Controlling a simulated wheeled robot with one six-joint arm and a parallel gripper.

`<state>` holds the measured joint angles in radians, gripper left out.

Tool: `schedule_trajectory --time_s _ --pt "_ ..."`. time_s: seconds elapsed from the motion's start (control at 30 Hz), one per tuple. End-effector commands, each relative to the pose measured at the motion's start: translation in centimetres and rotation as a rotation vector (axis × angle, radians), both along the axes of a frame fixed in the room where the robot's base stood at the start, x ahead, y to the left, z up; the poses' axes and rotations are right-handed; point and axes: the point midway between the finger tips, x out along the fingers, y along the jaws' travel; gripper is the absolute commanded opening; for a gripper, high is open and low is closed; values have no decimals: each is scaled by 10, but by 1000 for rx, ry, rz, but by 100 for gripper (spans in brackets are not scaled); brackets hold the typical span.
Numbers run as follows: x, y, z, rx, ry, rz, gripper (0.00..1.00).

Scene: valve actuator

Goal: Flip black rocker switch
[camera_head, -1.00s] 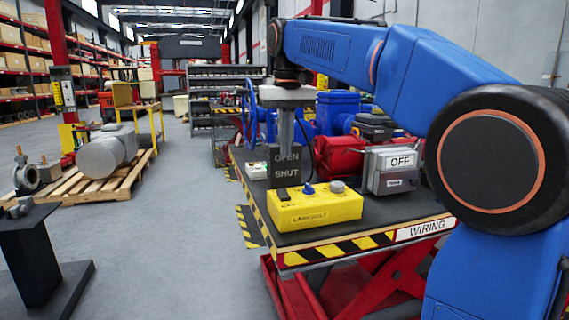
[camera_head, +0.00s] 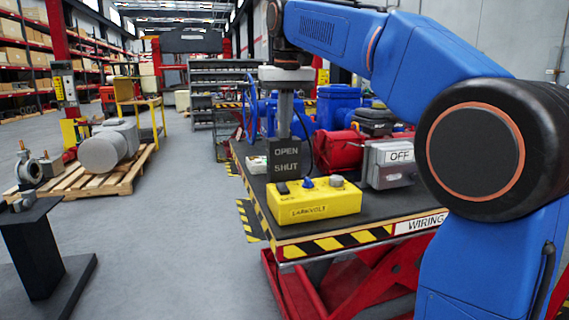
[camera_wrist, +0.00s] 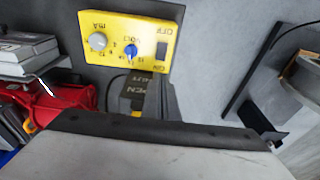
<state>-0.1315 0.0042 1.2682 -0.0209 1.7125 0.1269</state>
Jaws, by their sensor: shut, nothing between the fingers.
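The black rocker switch (camera_head: 282,187) sits at the left end of the top of a yellow control box (camera_head: 318,207). In the wrist view the switch (camera_wrist: 162,48) shows on the box (camera_wrist: 103,62), between upside-down OFF and ON labels. A blue knob (camera_head: 308,183) and a grey knob (camera_head: 336,181) share that top. My gripper (camera_head: 285,135) points down above the switch end of the box, shut and empty. Its tips are clear of the switch and overlap a dark OPEN/SHUT plate (camera_head: 287,160) in the picture; contact with the plate cannot be told.
The box stands on a dark bench top with a striped edge (camera_head: 330,243). A grey box marked OFF (camera_head: 389,164), a red case (camera_head: 340,146) and a blue valve (camera_head: 262,115) stand behind or to the right. Open floor lies left of the bench.

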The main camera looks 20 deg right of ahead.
Motion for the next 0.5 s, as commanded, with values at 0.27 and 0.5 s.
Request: schedule_trajectory --time_s 0.27,0.5 --pt "1 0 -10 0 2 0 0" --pt "6 0 -46 0 3 0 0"
